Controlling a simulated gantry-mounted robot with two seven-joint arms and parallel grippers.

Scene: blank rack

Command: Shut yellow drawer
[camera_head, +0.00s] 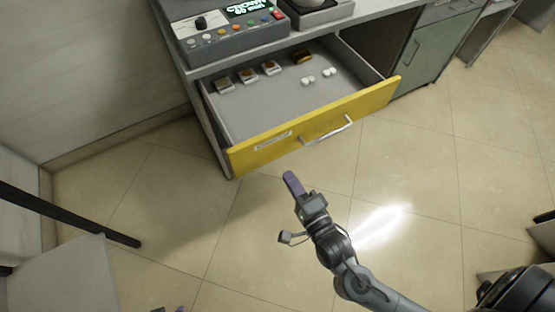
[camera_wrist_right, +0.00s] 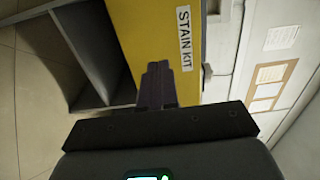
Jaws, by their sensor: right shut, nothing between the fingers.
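The yellow drawer (camera_head: 310,127) stands pulled well out of the grey cabinet in the head view. Its front has a pale bar handle (camera_head: 328,131) and a white label, which reads "STAIN KIT" in the right wrist view (camera_wrist_right: 185,40). My right gripper (camera_head: 290,178) is shut and empty, in front of the drawer's yellow front and below the label. In the right wrist view its dark fingers (camera_wrist_right: 157,80) overlap the yellow front (camera_wrist_right: 150,30); I cannot tell whether they touch it. Only small purplish tips, perhaps my left gripper (camera_head: 170,309), show at the bottom edge.
The drawer holds several small labelled boxes (camera_head: 247,75) and white round items (camera_head: 308,80). A control panel (camera_head: 225,30) with buttons sits on the countertop above. A green cabinet door (camera_head: 432,55) stands to the right. The tiled floor (camera_head: 410,170) before the drawer is clear.

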